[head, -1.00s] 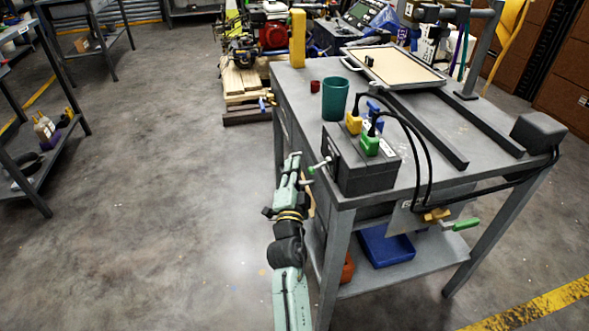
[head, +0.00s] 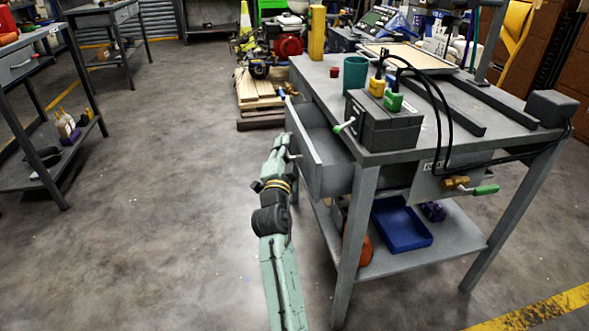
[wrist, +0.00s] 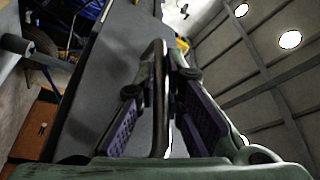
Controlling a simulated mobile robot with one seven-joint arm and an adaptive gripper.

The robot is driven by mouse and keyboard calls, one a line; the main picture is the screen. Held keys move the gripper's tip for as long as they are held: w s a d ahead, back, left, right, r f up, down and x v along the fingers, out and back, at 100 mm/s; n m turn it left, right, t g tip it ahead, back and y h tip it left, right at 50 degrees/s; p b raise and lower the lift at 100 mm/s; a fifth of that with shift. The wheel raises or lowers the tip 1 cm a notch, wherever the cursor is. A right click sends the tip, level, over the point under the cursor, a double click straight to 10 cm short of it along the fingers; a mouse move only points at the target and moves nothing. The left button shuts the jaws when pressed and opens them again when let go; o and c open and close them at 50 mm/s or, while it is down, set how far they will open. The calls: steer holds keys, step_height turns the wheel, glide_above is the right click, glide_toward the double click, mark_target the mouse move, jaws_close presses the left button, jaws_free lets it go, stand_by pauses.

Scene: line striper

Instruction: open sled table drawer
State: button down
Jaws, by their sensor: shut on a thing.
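The grey sled table (head: 445,135) stands right of centre in the head view. Its drawer (head: 330,172) is pulled out toward the left, with its front panel (head: 303,138) clear of the table and its inside partly visible. My gripper (head: 290,146) is at the outer face of that panel. In the wrist view a metal handle bar (wrist: 160,75) runs between the purple-padded fingers of my gripper (wrist: 158,88), which is shut on it. The grey drawer front (wrist: 95,90) lies just beyond. The handle is mostly hidden in the head view.
A dark box (head: 385,128) with cables and a green cup (head: 355,73) stand on the tabletop. A blue tray (head: 402,226) is on the lower shelf. Open floor (head: 160,220) lies left of my arm; a shelf unit (head: 75,145) stands farther left.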

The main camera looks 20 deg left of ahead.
steer(key=s+a+b, duration=0.6)
steer(key=a+b, duration=0.1)
steer(key=a, duration=0.2)
steer(key=s+a+b, duration=0.6)
steer(key=a+b, duration=0.1)
steer(key=a, duration=0.2)
steer(key=shift+s+a, duration=0.15)
steer(key=c, duration=1.7)
jaws_free()
steer(key=shift+r, duration=0.1)
